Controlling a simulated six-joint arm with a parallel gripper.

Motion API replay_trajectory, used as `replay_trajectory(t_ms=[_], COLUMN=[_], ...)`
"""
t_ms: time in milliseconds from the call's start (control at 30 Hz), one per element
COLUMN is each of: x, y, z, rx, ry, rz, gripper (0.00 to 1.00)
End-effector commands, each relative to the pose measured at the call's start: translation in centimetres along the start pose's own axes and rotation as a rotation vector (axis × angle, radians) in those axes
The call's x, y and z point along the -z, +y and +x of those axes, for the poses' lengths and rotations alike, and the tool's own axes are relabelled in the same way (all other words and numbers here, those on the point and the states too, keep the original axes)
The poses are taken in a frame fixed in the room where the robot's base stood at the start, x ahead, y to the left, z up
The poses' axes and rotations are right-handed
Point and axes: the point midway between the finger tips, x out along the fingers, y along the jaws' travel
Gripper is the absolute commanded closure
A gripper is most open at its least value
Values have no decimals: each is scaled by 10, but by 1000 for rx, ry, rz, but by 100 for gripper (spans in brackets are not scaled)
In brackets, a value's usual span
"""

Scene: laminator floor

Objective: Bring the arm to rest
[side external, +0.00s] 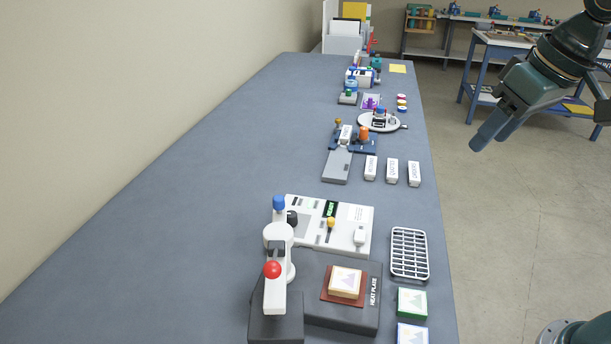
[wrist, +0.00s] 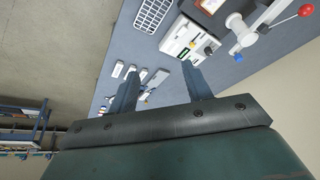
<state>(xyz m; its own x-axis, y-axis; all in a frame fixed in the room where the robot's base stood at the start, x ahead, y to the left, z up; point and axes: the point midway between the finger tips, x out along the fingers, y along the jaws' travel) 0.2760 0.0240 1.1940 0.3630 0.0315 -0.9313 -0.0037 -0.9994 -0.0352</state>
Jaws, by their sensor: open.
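My gripper (side external: 492,133) hangs in the air to the right of the long grey bench, above the concrete floor, with its fingers pointing down and to the left. In the wrist view the two fingers (wrist: 162,92) stand apart with nothing held between them. The arm is raised clear of the bench and touches nothing that I can see. Its middle links are out of frame; part of my base shows at the lower right of the side view.
The bench (side external: 200,190) carries a heat press (side external: 272,300) with a red knob, a white control unit (side external: 300,212), a wire rack (side external: 409,254), several white labelled blocks (side external: 392,171) and a round white plate (side external: 379,122). A blue-legged workbench (side external: 468,88) stands behind. The floor between is clear.

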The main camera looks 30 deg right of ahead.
Motion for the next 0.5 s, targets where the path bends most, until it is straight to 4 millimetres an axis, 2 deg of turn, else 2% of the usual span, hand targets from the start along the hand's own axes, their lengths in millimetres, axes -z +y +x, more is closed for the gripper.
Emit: replay_trajectory(t_ms=[100,300,500], x=[-28,-72,-100], y=[8,19,25], z=[-3,1,8], rx=[-6,-18,-27], ry=[33,81,112], rz=[-3,-9,-16], gripper=[51,51,51])
